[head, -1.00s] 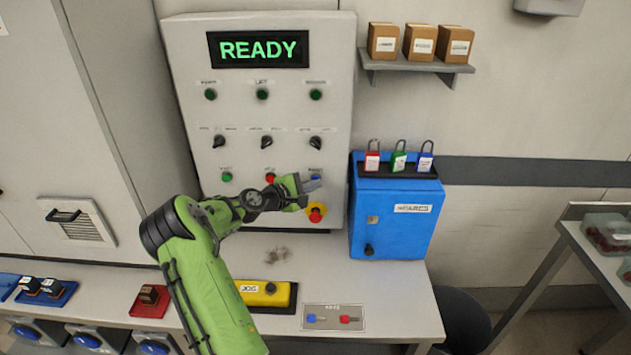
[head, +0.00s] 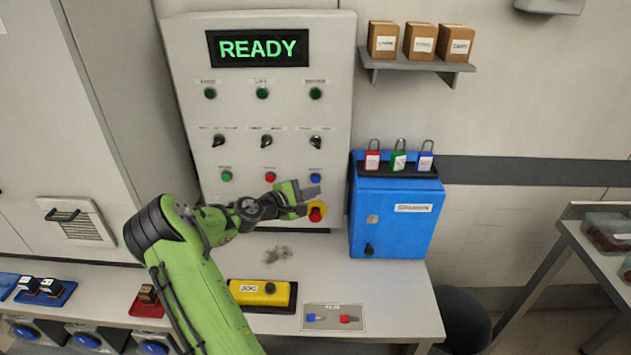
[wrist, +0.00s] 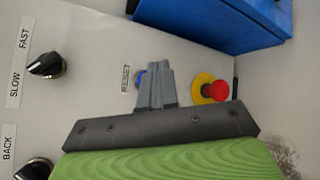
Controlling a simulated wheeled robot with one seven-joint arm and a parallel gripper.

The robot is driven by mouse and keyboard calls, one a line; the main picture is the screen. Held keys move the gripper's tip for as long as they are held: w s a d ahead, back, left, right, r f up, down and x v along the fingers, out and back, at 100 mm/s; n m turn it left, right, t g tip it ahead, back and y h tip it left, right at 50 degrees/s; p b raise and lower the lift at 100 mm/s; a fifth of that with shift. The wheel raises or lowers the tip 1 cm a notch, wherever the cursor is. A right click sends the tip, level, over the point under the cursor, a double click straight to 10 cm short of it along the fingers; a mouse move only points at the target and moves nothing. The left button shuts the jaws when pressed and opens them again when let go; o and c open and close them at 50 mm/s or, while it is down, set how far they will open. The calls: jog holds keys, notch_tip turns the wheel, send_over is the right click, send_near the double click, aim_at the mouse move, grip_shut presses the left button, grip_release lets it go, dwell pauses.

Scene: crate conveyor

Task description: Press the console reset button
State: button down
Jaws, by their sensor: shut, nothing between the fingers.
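The console (head: 180,80) is a pale panel whose screen (head: 258,48) reads READY in green. The blue button (head: 315,177) is at the right end of its lowest button row. In the wrist view, this blue button (wrist: 138,78) is partly hidden behind my fingers, beside a label (wrist: 126,77) that reads RESET. My gripper (head: 314,190) is shut and empty. In the head view its fingertips show just below the blue button. In the wrist view my gripper (wrist: 154,64) overlaps the button's right side; a gap to the panel seems to remain, but its depth is hard to tell.
A red emergency stop on a yellow base (head: 316,212) sits just below my fingers. Green and red buttons and black selector knobs (head: 316,142) share the panel. A blue box (head: 395,225) with padlocks stands right. A yellow jog box (head: 262,293) lies on the bench.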

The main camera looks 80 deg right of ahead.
jog(key=shift+s+a, duration=0.2)
jog(key=shift+a, duration=0.7)
jog(key=shift+s+a, duration=0.2)
jog(key=shift+a, duration=0.65)
